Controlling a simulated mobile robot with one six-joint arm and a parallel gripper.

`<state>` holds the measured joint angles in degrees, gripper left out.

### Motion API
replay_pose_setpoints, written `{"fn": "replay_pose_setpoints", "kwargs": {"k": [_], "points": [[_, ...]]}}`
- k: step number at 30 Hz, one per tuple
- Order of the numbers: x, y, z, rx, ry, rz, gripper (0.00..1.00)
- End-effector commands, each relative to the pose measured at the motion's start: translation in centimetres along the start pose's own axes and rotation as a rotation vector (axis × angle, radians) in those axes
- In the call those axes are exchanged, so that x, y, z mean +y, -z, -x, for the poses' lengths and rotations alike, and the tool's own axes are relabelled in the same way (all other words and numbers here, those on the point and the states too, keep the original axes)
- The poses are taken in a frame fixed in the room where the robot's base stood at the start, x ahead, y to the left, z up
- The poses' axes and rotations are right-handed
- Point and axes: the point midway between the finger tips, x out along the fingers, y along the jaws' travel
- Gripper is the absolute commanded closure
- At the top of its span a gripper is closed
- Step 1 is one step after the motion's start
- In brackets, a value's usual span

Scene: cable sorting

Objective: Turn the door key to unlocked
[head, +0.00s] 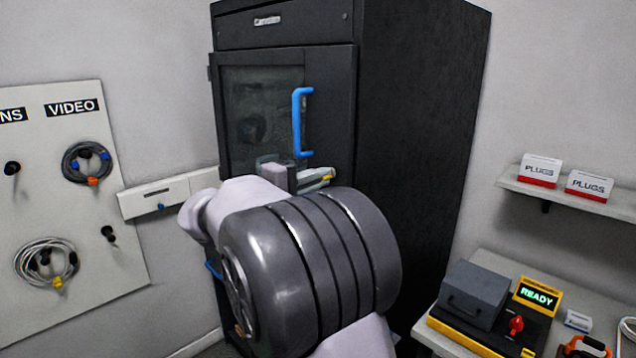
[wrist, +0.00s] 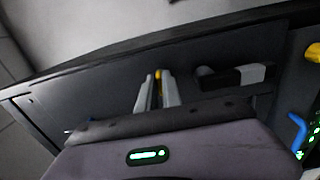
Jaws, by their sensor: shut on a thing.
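The dark cabinet (head: 415,130) stands in the middle of the head view. Its door has a glass pane and a blue handle (head: 297,125), which also shows at the right edge of the wrist view (wrist: 298,132). My gripper (head: 326,174) is at the door face, just below the handle. In the wrist view its fingers (wrist: 158,80) are closed together on a small yellow piece, apparently the door key (wrist: 158,73). Most of the key is hidden between the fingers, so I cannot tell which way it is turned. My arm covers the lower door in the head view.
A pegboard with coiled cables (head: 87,162) is on the left wall. On the right are a shelf (head: 610,208) with two boxes of plugs and a bench with a tester (head: 538,296) reading READY. A dark piece with a pale end (wrist: 235,77) sits right of my fingers.

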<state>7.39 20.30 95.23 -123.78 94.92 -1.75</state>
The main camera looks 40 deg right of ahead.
Motion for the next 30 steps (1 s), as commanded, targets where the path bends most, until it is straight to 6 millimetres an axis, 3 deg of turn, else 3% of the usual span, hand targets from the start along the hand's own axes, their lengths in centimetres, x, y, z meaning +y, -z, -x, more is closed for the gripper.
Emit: {"fn": "replay_pose_setpoints", "kwargs": {"k": [9,10,13,23,26,30], "points": [[0.0,0.0,0.0,-0.001,0.001,-0.002,1.00],[0.0,0.0,0.0,-0.001,0.000,-0.002,0.87],[0.0,0.0,0.0,-0.001,0.000,-0.002,0.69],[0.0,0.0,0.3,0.001,0.000,-0.001,0.69],[0.1,0.1,1.6,0.003,0.000,0.000,0.69],[0.3,0.2,5.7,0.006,0.000,0.000,0.69]]}}
